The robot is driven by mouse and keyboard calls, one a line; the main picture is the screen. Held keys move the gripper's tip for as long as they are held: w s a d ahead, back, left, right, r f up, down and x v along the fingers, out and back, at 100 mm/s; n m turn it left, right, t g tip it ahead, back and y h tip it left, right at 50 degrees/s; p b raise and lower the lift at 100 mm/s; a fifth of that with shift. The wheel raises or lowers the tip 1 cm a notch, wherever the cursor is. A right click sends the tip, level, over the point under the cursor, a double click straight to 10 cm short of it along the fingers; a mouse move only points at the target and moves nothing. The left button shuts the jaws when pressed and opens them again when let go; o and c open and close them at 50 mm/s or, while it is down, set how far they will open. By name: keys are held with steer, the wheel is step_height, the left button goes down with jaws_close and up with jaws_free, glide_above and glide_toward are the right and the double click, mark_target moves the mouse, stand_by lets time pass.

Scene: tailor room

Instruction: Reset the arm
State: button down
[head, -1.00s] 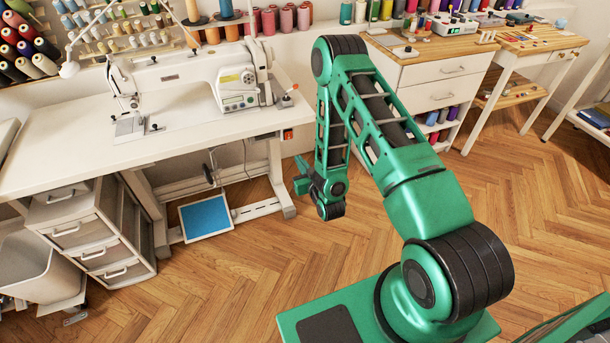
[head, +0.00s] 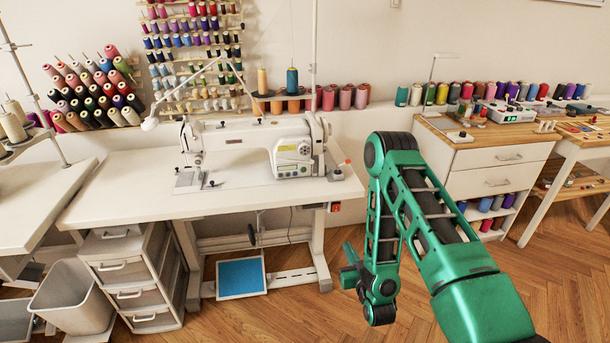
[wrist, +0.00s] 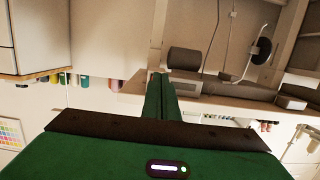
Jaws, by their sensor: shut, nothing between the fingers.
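My green arm is bent down at the elbow in the right half of the head view. My gripper (head: 350,268) hangs at the wrist's left side, in front of the sewing table's right end and above the floor. In the wrist view its two green fingers (wrist: 161,98) lie side by side, shut and empty. No object touches the fingers.
A white sewing table (head: 110,205) with a sewing machine (head: 250,150) stands left of my arm. A drawer cabinet (head: 500,180) stands to the right behind it. A grey bin (head: 75,300) is at lower left. Wooden floor (head: 440,320) shows below my arm.

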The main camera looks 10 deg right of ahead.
steer(key=w+d+r+g, duration=0.2)
steer(key=w+d+r, duration=0.2)
steer(key=s+d+r+m+g+h, duration=0.1)
steer(key=s+d+r+g+h, duration=0.2)
steer(key=d+r, duration=0.35)
steer(key=s+d+r+m+g, duration=0.1)
steer(key=s+d+r+g, duration=0.35)
steer(key=r, duration=0.35)
steer(key=s+r+m+g+y, duration=0.1)
steer(key=s+r, duration=0.4)
steer(key=s, duration=0.6)
steer(key=s+a+r+m+g+y, duration=0.1)
steer(key=s+r, duration=0.4)
steer(key=s, duration=0.6)
steer(key=s+r+m+g+y, duration=0.1)
steer(key=s+r+g, duration=0.3)
steer(key=s, duration=0.8)
steer(key=shift+a+r+m, duration=0.35)
steer(key=shift+r+m, duration=0.1)
steer(key=shift+m, duration=0.25)
steer(key=shift+g, duration=0.25)
